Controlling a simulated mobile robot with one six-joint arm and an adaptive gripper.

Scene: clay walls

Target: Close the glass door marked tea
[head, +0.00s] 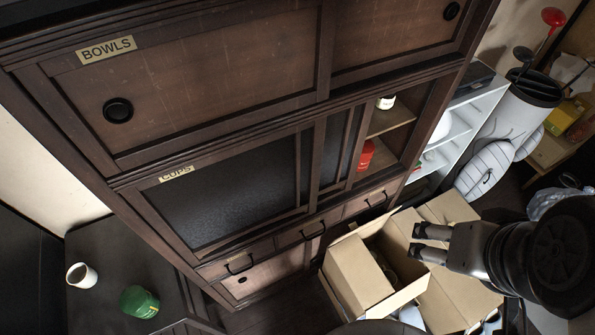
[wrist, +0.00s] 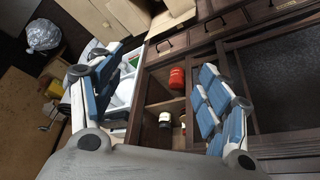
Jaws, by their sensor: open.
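A dark wooden cabinet has a glass door labelled CUPS (head: 240,190) in its middle row. To its right, a strip of a second glass door (head: 335,150) shows; the rest seems hidden behind the CUPS door. No tea label is readable. Right of that strip the compartment is open, showing a red canister (head: 366,155) and a white jar (head: 386,102) on shelves. In the wrist view the canister (wrist: 177,82) and jar (wrist: 165,120) show between my fingers. My gripper (head: 415,241) is open and empty, right of the cabinet and apart from the doors; it also shows in the wrist view (wrist: 160,95).
Open cardboard boxes (head: 357,272) stand on the floor before the cabinet, below my gripper. A white shelf unit (head: 455,128) and a golf bag (head: 515,120) stand at right. A dark side table with a white mug (head: 81,275) and green can (head: 139,302) is at left.

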